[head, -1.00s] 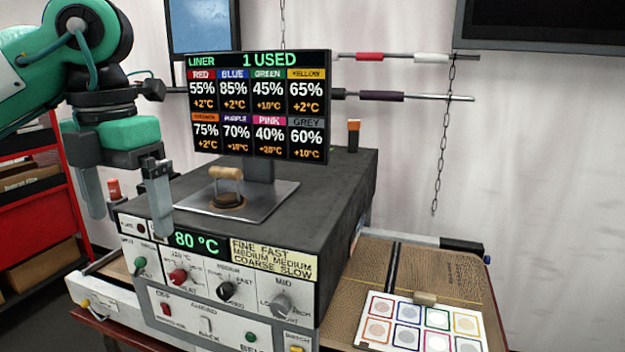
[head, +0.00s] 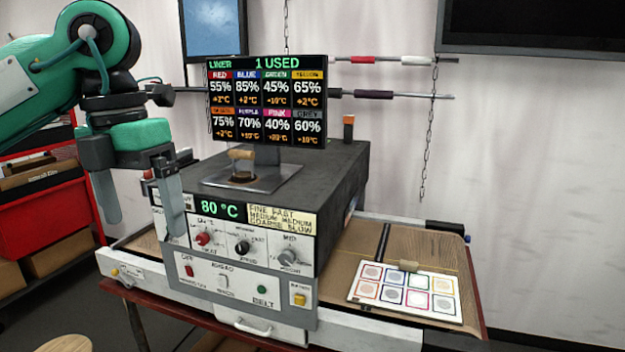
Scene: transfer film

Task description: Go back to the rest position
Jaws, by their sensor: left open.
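My left gripper (head: 141,200) is open and empty, its two grey fingers pointing down. It hangs in front of the left front corner of the grey machine (head: 335,165), and one finger overlaps the machine's front in the picture. My right gripper is not in view.
The machine carries a display screen (head: 267,101), a plate with a wooden-handled stamp (head: 241,167) and a front panel of knobs. A card of coloured squares (head: 407,290) lies on the board at right. A red cabinet (head: 40,215) stands at left. A stool top (head: 66,343) shows at lower left.

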